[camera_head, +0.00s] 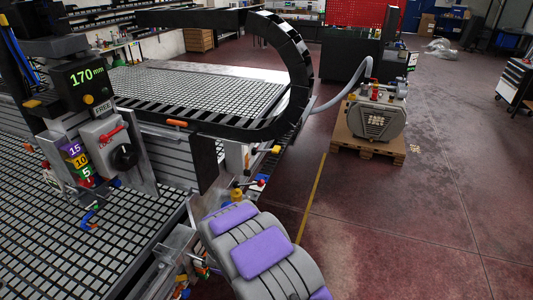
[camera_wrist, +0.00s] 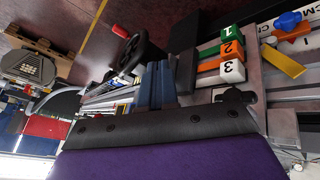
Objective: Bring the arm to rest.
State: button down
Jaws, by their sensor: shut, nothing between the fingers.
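My arm (camera_head: 262,252), grey with purple pads, shows at the bottom centre of the head view, in front of the table's near corner. My gripper (camera_wrist: 158,68) shows in the wrist view as two narrow blue-grey fingers close together, beyond a dark bar and a purple pad. It is shut and nothing shows between the fingers. It points toward the table's edge hardware, beside a black handwheel (camera_wrist: 138,56) with a red handle (camera_wrist: 120,31). I cannot tell whether the fingers touch anything. The gripper is not clearly visible in the head view.
The grid table (camera_head: 60,235) fills the left, with a machine head showing 170 mm (camera_head: 88,78) above it. Numbered green, orange and white blocks (camera_wrist: 232,50) and a yellow lever (camera_wrist: 283,62) are near the gripper. A pump (camera_head: 377,118) stands on a pallet (camera_head: 362,146).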

jog(key=s+d+r+m+g+y, duration=0.1)
jog(key=s+d+r, duration=0.25)
jog(key=r, duration=0.35)
jog(key=s+d+r+m+g, duration=0.1)
jog(key=s+d+r+g, duration=0.2)
jog(key=r, duration=0.5)
jog(key=s+d+r+m+y, duration=0.1)
jog(key=s+d+r, duration=0.2)
jog(key=s+r, duration=0.3)
jog(key=s+d+r+m+g, duration=0.1)
jog(key=s+d+r, duration=0.3)
jog(key=s, duration=0.5)
jog(key=s+d+r+m+g+h, duration=0.1)
jog(key=s+d+r, duration=0.3)
jog(key=s, duration=0.5)
jog(key=s+d+r+m+g+h, duration=0.1)
jog(key=s+d+r+m+g, duration=0.1)
jog(key=s+d+r, duration=0.2)
jog(key=s+d, duration=0.3)
jog(key=s, duration=0.1)
jog(key=shift+s, duration=0.4)
jog(key=shift+d, duration=0.15)
